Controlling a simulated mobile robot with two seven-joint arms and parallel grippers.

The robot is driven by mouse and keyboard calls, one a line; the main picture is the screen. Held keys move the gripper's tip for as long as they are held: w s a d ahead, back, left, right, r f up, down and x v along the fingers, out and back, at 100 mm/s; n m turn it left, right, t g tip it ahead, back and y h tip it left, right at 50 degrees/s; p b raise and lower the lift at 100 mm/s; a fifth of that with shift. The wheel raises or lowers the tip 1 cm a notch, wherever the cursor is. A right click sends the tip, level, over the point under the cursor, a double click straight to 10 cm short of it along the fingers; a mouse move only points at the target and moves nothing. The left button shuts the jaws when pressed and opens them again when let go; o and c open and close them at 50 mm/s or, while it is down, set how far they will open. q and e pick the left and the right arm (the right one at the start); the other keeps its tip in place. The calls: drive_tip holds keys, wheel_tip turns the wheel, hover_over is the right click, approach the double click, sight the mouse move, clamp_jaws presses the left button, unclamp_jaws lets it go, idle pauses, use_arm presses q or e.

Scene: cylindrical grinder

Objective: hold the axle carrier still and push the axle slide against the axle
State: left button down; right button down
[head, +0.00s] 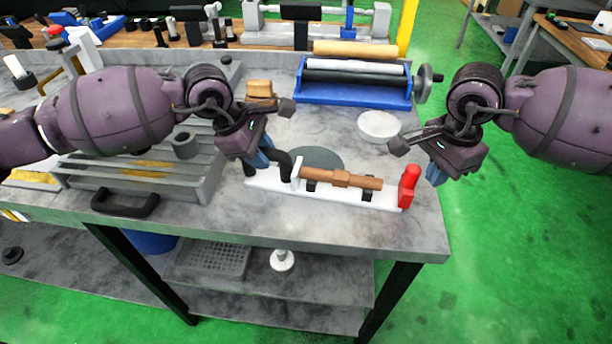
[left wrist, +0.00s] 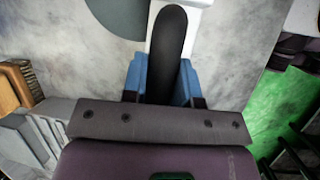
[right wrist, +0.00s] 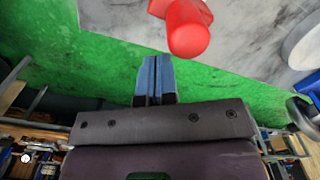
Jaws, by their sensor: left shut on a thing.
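The axle carrier (head: 335,194) is a long white base lying on the grey bench, with a black curved handle (head: 284,160) at its left end. The brown axle (head: 340,179) lies along it on black supports. The red axle slide (head: 408,187) stands upright at the carrier's right end, with a small gap to the axle's end. My left gripper (head: 262,156) is shut on the black handle, which shows between the blue fingers in the left wrist view (left wrist: 168,60). My right gripper (head: 434,174) is shut and empty, right of the slide and apart from it (right wrist: 188,28).
A grey disc (head: 318,158) lies behind the carrier and a white round piece (head: 379,125) further back. A blue rack with rollers (head: 352,92) stands at the back. A slatted grey tray (head: 140,170) is at left. The bench's right edge is near the slide.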

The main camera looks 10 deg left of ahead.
sight(416, 168)
drive_tip(key=shift+w+a, duration=0.2)
drive_tip(key=shift+a, duration=2)
idle(0.5)
drive_tip(key=shift+d, duration=0.1)
drive_tip(key=shift+s+d, duration=0.1)
drive_tip(key=shift+d, duration=1.1)
wheel_tip(416, 168, up, 8)
idle(0.7)
use_arm(q)
drive_tip(key=c, duration=0.8)
unclamp_jaws()
